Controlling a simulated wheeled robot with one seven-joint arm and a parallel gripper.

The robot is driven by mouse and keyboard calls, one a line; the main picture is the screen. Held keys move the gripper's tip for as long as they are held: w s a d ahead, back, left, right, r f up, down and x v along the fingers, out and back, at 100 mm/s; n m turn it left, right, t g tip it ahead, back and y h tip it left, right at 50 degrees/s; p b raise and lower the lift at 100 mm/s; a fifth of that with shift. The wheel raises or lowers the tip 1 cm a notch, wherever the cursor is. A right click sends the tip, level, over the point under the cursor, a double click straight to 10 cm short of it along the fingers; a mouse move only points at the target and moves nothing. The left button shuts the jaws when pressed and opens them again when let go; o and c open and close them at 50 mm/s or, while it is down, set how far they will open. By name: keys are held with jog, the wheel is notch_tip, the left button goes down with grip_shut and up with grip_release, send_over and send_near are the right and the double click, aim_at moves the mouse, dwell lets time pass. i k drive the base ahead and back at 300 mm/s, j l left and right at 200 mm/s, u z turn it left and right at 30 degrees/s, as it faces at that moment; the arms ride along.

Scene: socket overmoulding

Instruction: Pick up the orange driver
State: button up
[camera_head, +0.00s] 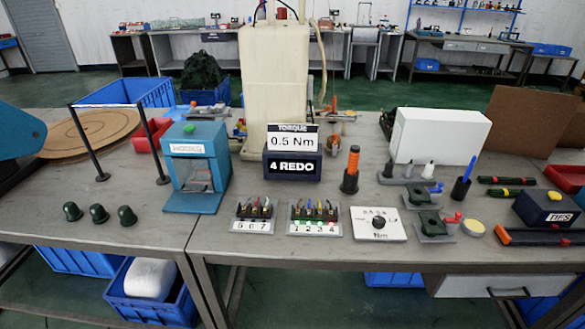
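The orange driver (353,162) stands upright in a small dark holder (349,186) near the middle of the right-hand table (270,262). Its ribbed orange handle points up, and its lower end is hidden in the holder. It stands just right of the black "4 REDO" box with the "0.5 Nm" torque sign (293,141). My gripper is not in view.
In front are two terminal-block trays (314,228) and a white Nm dial plate (379,236). A tall beige block (274,85) stands behind, a white box (440,136) behind right. A pen holder (460,190) and black TIPS box (545,208) lie right. Bare tabletop surrounds the driver's holder.

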aim_at(355, 149)
jog(key=i+j, duration=0.35)
jog(key=i, duration=0.15)
jog(key=i+j, duration=0.35)
jog(key=i, duration=0.15)
